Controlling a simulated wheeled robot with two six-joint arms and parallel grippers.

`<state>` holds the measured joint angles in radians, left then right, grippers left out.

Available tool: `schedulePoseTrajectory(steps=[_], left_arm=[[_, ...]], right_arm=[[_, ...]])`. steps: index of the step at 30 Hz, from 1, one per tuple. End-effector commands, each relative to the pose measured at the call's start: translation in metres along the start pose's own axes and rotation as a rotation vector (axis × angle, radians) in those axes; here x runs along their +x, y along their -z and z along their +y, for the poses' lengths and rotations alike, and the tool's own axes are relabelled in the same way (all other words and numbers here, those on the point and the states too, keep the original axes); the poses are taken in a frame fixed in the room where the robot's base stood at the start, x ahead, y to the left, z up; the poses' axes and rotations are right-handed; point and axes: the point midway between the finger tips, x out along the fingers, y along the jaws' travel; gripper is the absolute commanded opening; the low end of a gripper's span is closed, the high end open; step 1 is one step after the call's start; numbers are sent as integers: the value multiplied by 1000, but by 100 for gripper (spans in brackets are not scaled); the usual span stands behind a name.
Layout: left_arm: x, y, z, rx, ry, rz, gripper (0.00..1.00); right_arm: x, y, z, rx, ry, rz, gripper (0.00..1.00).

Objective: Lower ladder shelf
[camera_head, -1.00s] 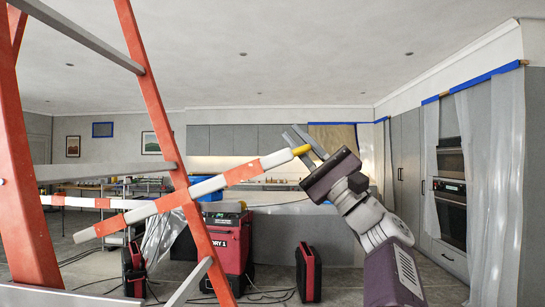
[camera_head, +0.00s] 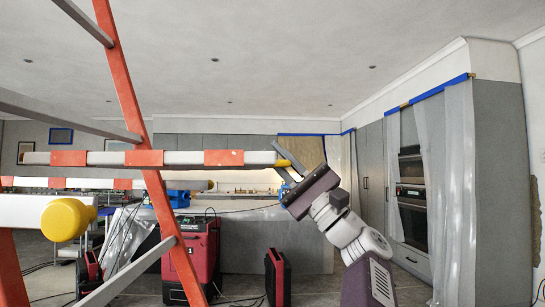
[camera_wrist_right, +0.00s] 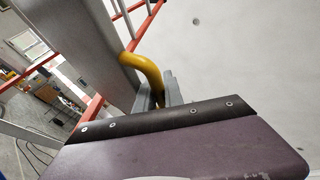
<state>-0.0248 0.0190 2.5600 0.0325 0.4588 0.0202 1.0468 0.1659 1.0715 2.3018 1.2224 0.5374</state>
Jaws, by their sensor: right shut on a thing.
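An orange ladder frame (camera_head: 132,110) with grey crossbars stands close on the left in the head view. A white-and-orange striped bar (camera_head: 185,158) lies nearly level across it, its right end at my right gripper (camera_head: 284,162). In the right wrist view my right gripper (camera_wrist_right: 158,92) is shut on a curved yellow handle (camera_wrist_right: 148,70), beside a broad grey beam (camera_wrist_right: 92,45). Only a little yellow shows between the fingers in the head view. A second white bar with a round yellow end (camera_head: 66,219) is at the near left. My left gripper is not in view.
A red-and-black machine (camera_head: 192,255) and a red case (camera_head: 278,277) stand on the floor behind the ladder, with loose cables around. Grey cabinets (camera_head: 374,165) and plastic sheeting (camera_head: 455,200) are on the right. Open floor lies before the cabinets.

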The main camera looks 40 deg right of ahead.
Motion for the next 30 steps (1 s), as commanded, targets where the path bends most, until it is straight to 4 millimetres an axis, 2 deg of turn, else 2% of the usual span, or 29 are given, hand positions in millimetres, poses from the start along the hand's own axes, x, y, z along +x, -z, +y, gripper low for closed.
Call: schedulePoseTrajectory(steps=[6,7,8,23,26,30], left_arm=[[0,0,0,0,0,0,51],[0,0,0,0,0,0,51],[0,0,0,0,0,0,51],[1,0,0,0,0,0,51],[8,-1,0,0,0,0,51],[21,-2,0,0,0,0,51]], right_arm=[[-2,5,-3,1,9,12,0],[-2,5,-3,1,9,12,15],[-2,4,-3,1,9,12,22],[-2,2,-1,0,5,5,22],[-16,3,0,-1,5,8,22],[-49,4,1,-2,6,11,22]])
